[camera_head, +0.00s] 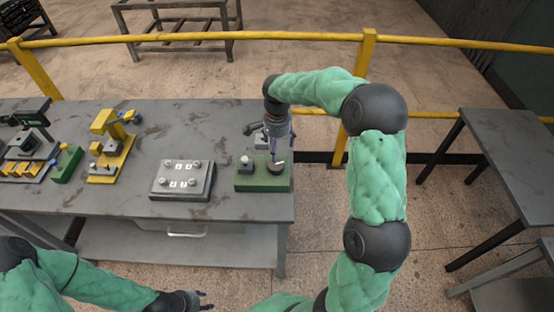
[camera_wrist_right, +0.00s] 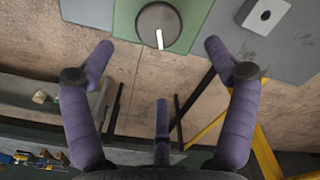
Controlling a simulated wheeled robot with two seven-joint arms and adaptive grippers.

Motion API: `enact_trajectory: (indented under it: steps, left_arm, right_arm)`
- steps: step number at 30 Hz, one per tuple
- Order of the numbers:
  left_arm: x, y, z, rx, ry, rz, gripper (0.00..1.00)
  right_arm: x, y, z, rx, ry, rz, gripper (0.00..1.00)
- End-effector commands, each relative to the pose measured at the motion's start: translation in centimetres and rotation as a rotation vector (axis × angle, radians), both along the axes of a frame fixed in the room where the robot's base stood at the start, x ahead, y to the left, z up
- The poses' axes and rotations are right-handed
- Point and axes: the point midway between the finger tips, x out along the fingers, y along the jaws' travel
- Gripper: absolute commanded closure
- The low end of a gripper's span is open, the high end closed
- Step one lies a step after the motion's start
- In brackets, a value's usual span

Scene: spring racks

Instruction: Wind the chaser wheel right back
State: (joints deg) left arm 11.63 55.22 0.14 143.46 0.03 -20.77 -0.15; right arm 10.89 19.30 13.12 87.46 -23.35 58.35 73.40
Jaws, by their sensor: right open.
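A dark round wheel with a white mark (camera_head: 276,168) sits on the right part of a green base (camera_head: 262,186) at the table's right end. I take it for the chaser wheel. In the right wrist view, the wheel (camera_wrist_right: 158,27) and its white mark lie just beyond my fingertips. My right gripper (camera_head: 277,154) is open above the wheel, and its fingers (camera_wrist_right: 158,48) are spread with nothing between them. I cannot tell whether a finger touches the wheel. My left gripper (camera_head: 204,300) is low at the front, with its fingers apart and empty.
A grey panel with several knobs (camera_head: 182,180) is left of the green base. A yellow fixture (camera_head: 108,150) and other devices stand further left on the grey table (camera_head: 170,122). A yellow rail (camera_head: 230,36) runs behind. Another grey table (camera_head: 508,150) stands right, across a floor gap.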

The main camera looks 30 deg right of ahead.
Motion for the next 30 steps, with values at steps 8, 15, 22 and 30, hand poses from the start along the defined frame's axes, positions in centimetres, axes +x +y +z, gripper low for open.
enact_trajectory:
  steps: [8, 15, 22, 30]
  left_arm:
    - [0.0, 0.0, -1.1, 0.000, -0.001, 0.000, 0.60]
    - [0.0, 0.0, -1.5, 0.000, -0.001, 0.000, 0.60]
    - [0.0, 0.0, -1.5, 0.000, -0.001, 0.000, 0.60]
    - [0.0, 0.0, -1.5, 0.000, -0.001, 0.000, 0.60]
  right_arm:
    - [-0.1, 0.1, -5.3, 0.002, 0.004, 0.000, 0.13]
    - [0.0, 0.0, -8.0, 0.001, 0.003, 0.001, 0.13]
    - [0.0, 0.0, -8.6, 0.001, 0.000, 0.000, 0.13]
    - [0.0, 0.0, -8.6, 0.001, 0.000, 0.001, 0.39]
